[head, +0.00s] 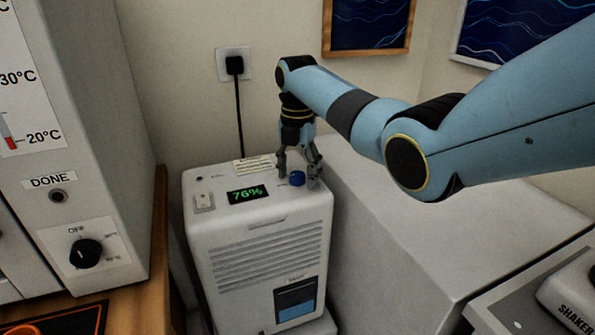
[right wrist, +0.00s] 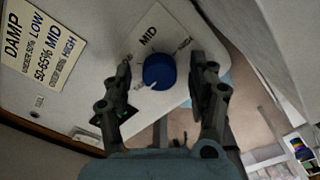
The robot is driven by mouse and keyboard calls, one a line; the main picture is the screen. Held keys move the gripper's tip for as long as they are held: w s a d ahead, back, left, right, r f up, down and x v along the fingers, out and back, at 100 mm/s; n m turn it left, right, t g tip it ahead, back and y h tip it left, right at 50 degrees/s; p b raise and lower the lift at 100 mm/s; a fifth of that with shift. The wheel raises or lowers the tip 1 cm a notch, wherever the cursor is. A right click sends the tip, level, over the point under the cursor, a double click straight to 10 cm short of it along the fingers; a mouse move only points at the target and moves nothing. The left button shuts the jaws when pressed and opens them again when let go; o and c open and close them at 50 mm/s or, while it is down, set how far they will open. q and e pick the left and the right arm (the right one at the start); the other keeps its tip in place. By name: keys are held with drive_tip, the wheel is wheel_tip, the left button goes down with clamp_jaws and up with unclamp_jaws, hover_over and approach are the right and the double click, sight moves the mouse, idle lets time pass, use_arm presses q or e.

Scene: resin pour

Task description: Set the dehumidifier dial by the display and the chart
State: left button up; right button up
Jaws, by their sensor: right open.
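The white dehumidifier (head: 262,262) stands against the wall, its green display (head: 247,194) reading 76%. Its blue dial (head: 297,178) is on the top panel, right of the display; it also shows in the right wrist view (right wrist: 158,71). The chart (right wrist: 43,45) reads DAMP: under 50% LOW, 50-65% MID, over 65% HIGH. My right gripper (head: 298,176) is open, fingers pointing down on either side of the dial. My left gripper is not in view.
A white cabinet (head: 400,225) stands right of the dehumidifier, and a shaker (head: 575,300) at the far right. An oven-like unit (head: 85,180) with its own black knob (head: 85,253) stands on a wooden bench at left. A black cord (head: 239,115) hangs from the wall socket.

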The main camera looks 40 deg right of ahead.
drive_tip(key=c, duration=1.2)
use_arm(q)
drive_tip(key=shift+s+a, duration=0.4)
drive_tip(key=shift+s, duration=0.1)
use_arm(e)
drive_tip(key=shift+o, duration=0.2)
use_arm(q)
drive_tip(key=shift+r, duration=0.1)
